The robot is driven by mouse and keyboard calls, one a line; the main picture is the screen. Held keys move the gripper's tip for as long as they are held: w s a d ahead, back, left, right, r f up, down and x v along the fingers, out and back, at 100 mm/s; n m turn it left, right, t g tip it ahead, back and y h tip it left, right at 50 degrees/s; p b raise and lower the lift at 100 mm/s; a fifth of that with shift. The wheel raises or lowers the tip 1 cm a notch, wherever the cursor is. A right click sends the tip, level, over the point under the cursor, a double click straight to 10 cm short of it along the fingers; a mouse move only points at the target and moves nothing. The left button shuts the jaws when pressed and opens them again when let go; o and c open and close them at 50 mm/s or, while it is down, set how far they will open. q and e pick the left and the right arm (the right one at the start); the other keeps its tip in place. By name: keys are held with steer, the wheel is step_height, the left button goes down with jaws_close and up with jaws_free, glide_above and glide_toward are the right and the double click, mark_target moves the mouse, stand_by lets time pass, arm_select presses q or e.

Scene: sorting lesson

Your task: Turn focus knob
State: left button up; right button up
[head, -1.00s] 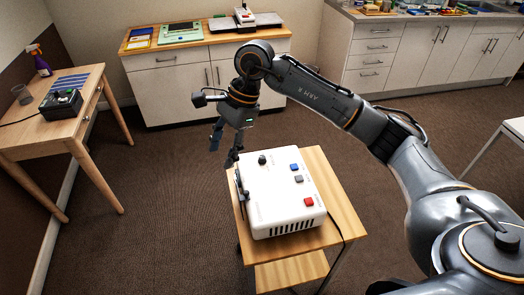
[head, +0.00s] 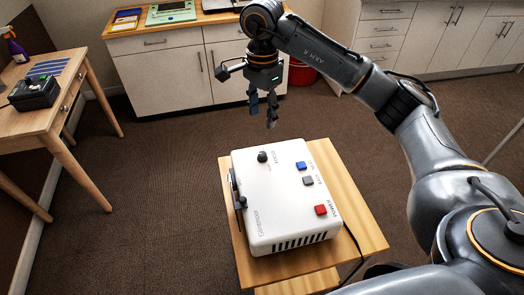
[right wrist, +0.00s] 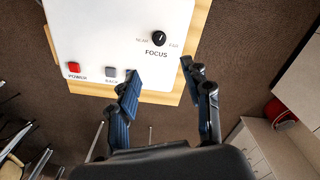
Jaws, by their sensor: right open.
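A white projector-like box (head: 275,205) sits on a small wooden stand. In the right wrist view the knob (right wrist: 159,38) lies between the printed words NEAR and FAR, above FOCUS. My right gripper (head: 263,114) is open and empty, with blue-grey fingers pointing down, above and beyond the box's far edge. In the right wrist view the gripper (right wrist: 160,74) has its fingertips spread to either side of the knob's line, apart from the knob. My left gripper is not in view.
The box also bears a blue button (head: 301,165), a grey button (head: 308,181) and a red power button (head: 321,210). The wooden stand (head: 362,225) has bare top at the right. A desk (head: 50,105) stands left.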

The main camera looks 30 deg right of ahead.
mark_target(262, 153)
step_height(262, 153, down, 14)
steer(key=p, duration=0.3)
steer(key=shift+s+r, duration=0.1)
steer(key=shift+r, duration=0.1)
